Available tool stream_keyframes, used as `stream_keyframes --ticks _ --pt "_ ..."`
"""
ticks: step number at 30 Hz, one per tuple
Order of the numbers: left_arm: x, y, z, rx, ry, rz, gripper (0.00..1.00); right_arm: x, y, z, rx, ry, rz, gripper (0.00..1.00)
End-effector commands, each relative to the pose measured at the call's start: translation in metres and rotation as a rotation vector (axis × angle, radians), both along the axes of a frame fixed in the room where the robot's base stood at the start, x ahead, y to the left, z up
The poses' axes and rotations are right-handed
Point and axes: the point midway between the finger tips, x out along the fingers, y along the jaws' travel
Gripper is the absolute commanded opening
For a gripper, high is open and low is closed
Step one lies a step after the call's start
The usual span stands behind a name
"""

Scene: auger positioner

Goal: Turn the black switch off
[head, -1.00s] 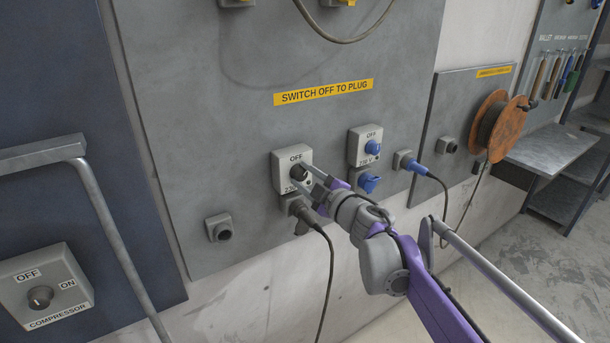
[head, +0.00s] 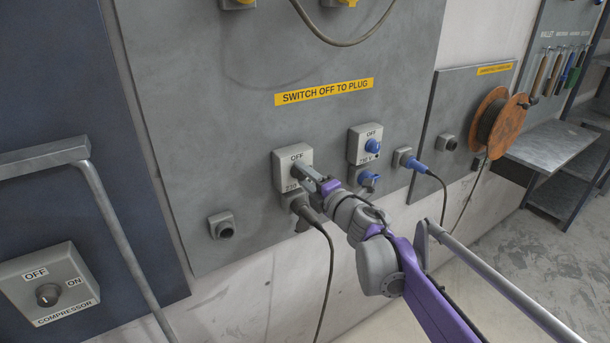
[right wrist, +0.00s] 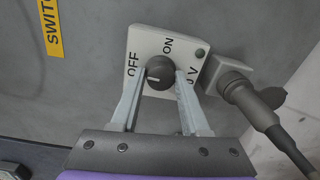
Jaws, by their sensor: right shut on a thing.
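The black switch is a round dark knob (right wrist: 160,72) on a pale switch box (head: 282,160) marked OFF and 230 V. In the right wrist view the box face (right wrist: 146,42) also shows ON, and a pale mark shows on the knob, on its side toward OFF. My right gripper (right wrist: 161,76) is shut on the knob, one finger on each side. In the head view my right gripper (head: 301,172) hides most of the knob. A black plug (right wrist: 234,84) sits in the socket beside the box. My left gripper is not in view.
A box with a blue switch (head: 372,146) is close on the right, with a blue plug (head: 414,165) beyond it. The plug's black cable (head: 328,265) hangs below my right gripper. A compressor switch box (head: 47,287) and a grey rail (head: 115,225) are at the left.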

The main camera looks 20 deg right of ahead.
Motion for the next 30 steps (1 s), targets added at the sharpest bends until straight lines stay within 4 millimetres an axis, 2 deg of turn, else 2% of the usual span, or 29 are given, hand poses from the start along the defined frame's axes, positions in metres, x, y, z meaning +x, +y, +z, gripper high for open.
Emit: stream_keyframes --ticks 18,19,21,23,30 --pt "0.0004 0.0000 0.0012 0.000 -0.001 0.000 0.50 0.0003 0.0007 -0.0004 -0.038 -0.005 0.001 0.00" --pt "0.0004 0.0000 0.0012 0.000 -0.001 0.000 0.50 0.0003 0.0007 -0.0004 -0.038 -0.005 0.001 0.50" --pt "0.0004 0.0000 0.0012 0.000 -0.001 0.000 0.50 0.0002 0.0006 -0.0004 -0.038 -0.005 0.001 0.63" --pt "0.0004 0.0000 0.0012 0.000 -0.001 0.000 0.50 0.0002 0.0005 -0.0004 -0.038 -0.005 0.001 0.72" --pt "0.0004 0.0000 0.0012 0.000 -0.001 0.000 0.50 0.0001 0.0002 -0.0003 -0.037 -0.005 0.000 0.72"
